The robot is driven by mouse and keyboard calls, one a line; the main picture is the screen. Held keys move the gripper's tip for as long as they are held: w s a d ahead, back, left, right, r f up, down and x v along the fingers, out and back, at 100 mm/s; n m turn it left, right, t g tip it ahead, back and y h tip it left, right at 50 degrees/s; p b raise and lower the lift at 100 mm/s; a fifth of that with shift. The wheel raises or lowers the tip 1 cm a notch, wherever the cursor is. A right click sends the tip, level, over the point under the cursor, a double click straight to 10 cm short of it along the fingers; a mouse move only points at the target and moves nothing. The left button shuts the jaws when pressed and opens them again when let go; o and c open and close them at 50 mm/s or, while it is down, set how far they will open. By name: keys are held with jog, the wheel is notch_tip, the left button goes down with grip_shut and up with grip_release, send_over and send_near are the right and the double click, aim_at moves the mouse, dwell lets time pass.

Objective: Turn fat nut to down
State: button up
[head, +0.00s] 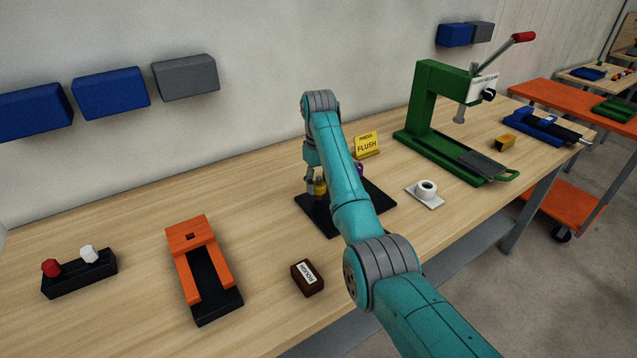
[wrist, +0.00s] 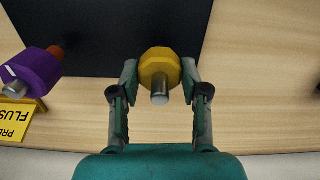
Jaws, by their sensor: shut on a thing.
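A yellow many-sided nut (wrist: 160,62) sits around a grey bolt between my fingers in the wrist view. My gripper (wrist: 159,80) is shut on its two sides. In the head view the yellow nut (head: 320,187) shows at my gripper (head: 314,184), above the black board (head: 318,224). A purple nut (wrist: 32,82) on another grey bolt stands to the left in the wrist view, with an orange-brown part behind it. In the head view the purple nut (head: 359,169) is mostly hidden by my arm. I cannot tell from a label which nut is the fat one.
A yellow sign (head: 367,144) stands behind the board. A white holder (head: 425,193) and green press (head: 440,120) are to the right. A dark block (head: 307,278), orange fixture (head: 190,250) and knob block (head: 80,274) are in front and left. The wooden table between them is clear.

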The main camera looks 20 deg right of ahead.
jog(key=m, duration=0.4)
jog(key=shift+w+r+m, duration=0.15)
jog(key=shift+r+m, duration=0.15)
jog(key=m, duration=3.4)
